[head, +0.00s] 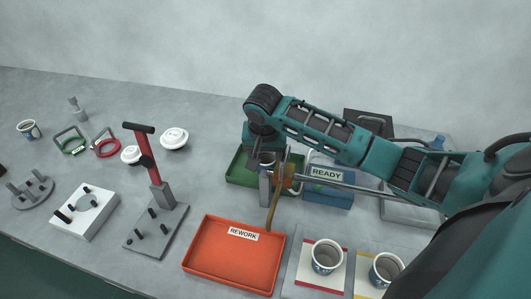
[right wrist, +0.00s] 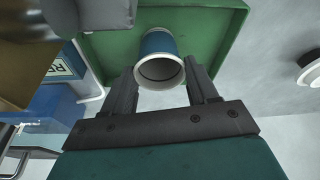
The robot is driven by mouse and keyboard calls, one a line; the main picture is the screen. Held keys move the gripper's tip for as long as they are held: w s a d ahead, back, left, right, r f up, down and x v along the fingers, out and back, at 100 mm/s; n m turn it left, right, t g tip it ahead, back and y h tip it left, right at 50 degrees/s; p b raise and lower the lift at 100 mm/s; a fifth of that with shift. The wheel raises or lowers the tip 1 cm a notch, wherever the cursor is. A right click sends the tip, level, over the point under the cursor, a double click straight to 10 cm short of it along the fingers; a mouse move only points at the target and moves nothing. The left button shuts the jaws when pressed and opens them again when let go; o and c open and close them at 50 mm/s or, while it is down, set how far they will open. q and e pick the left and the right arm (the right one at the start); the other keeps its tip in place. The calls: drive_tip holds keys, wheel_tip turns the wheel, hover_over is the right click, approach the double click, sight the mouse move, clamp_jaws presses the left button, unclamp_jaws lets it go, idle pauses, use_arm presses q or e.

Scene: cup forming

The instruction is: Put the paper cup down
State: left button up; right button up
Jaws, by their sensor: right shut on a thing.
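My right gripper (head: 266,178) is over the green tray (head: 238,180), and its arm reaches in from the right. In the right wrist view the gripper (right wrist: 162,88) is shut on a blue and white paper cup (right wrist: 158,43), whose round opening faces the camera. The green tray (right wrist: 212,25) shows behind the cup. The gripper and arm mostly hide this cup in the head view. I cannot tell whether its base touches the tray. My left gripper is not in view.
A blue bin labelled READY (head: 327,195) stands right of the green tray. An orange REWORK tray (head: 215,285) lies in front. Two other cups (head: 326,257) (head: 385,270) stand at front right. A grey press stand with a red column (head: 142,150) stands to the left.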

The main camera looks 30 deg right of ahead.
drive_tip(key=o, duration=1)
drive_tip(key=shift+f, duration=0.1)
drive_tip(key=v, duration=1.2)
